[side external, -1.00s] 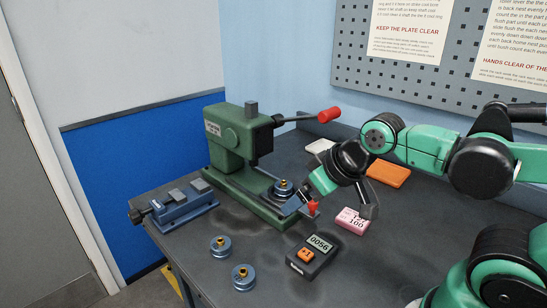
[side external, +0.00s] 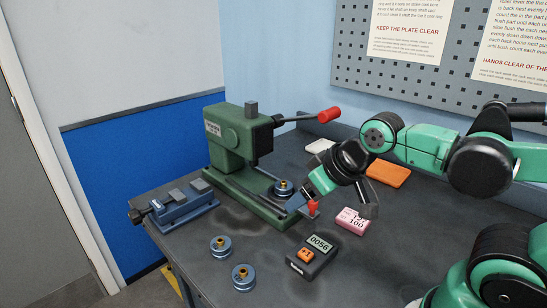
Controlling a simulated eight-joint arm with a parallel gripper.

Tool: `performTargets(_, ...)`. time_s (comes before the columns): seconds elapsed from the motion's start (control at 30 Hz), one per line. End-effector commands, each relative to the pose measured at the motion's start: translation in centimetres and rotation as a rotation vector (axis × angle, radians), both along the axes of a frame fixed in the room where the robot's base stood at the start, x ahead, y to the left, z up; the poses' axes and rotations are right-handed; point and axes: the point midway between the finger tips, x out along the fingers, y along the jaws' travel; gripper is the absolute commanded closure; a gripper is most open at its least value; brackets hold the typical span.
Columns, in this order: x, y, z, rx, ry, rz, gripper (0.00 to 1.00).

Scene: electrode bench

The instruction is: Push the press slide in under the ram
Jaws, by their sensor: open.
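The green arbor press (side external: 232,137) stands at the back of the bench, its ram (side external: 253,159) above the base. The press slide (side external: 299,206) is drawn out along the base, toward the front right. A blue part with a brass bush (side external: 283,189) sits on it. The slide's red knob (side external: 313,207) is at its outer end. My gripper (side external: 309,204) is open, low at the outer end of the slide, close to the knob. The fingers partly cover the slide, and I cannot tell whether they touch the knob.
Two blue parts with brass bushes (side external: 220,246) (side external: 243,276) stand at the front. A counter box (side external: 313,254) and a pink block (side external: 352,219) lie right of the press. A blue vise (side external: 180,206) is at left, an orange block (side external: 388,173) behind my gripper. The press lever (side external: 325,115) points right.

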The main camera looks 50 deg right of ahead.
Motion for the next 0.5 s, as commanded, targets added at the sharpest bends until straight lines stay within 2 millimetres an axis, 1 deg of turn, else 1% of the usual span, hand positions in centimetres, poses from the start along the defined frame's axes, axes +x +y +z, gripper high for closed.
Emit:
performTargets(0.17,0.9,-1.2,0.3,0.041,0.088,-0.105,0.40)
performTargets(0.33,2.6,-3.9,0.1,0.122,0.272,-0.334,0.40)
performTargets(0.5,4.0,-6.7,-1.0,0.193,0.445,-0.565,0.40)
